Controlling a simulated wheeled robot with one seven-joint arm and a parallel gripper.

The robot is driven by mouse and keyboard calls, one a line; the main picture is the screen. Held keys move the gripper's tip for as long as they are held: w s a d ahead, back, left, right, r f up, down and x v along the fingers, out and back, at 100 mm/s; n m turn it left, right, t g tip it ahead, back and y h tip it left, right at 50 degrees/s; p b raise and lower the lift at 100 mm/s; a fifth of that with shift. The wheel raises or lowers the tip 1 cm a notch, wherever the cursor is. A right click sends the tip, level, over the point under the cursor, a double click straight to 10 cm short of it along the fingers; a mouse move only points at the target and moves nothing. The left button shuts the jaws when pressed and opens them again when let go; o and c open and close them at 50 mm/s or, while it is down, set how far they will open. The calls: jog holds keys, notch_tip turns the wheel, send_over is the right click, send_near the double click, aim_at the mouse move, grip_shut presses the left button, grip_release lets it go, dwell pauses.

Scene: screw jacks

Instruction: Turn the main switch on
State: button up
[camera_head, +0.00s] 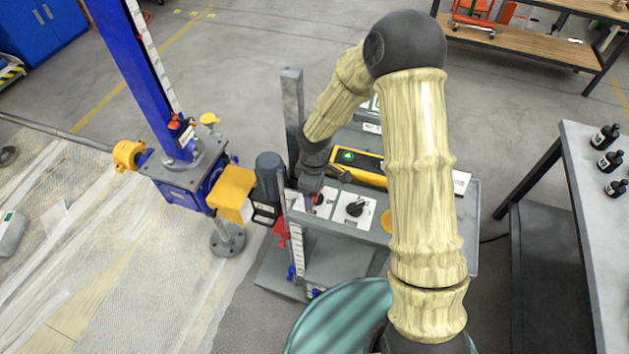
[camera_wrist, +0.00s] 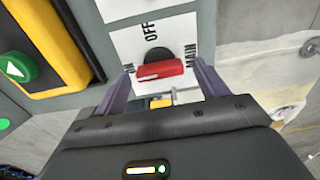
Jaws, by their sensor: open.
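The main switch is a red handle (camera_wrist: 160,71) on a black round base, set in a white plate (camera_wrist: 176,32) marked ON, OFF and MAIN. In the wrist view the handle lies crosswise, with its left end near the ON mark. My gripper (camera_wrist: 163,77) is open, with one finger on each side of the handle. I cannot tell whether either finger touches it. In the head view my gripper (camera_head: 309,190) is over the panel and hides most of the red switch (camera_head: 318,199).
A black rotary knob (camera_head: 355,208) sits on a white plate right of the main switch. A yellow box with a green button (camera_head: 348,156) lies behind. A blue screw jack (camera_head: 190,170) with a yellow cover (camera_head: 232,188) stands left. A grey post (camera_head: 292,115) rises close to my arm.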

notch_tip(320, 180, up, 17)
jog(key=b, duration=0.2)
jog(key=shift+r, duration=0.2)
jog(key=shift+s+d, duration=0.1)
dwell(0.4)
jog(key=s+d+f+m+t, duration=0.2)
jog(key=s+d+m, duration=1)
jog(key=d+m, duration=0.2)
jog(key=shift+s+f+t, duration=0.25)
jog(key=shift+f+t, duration=0.05)
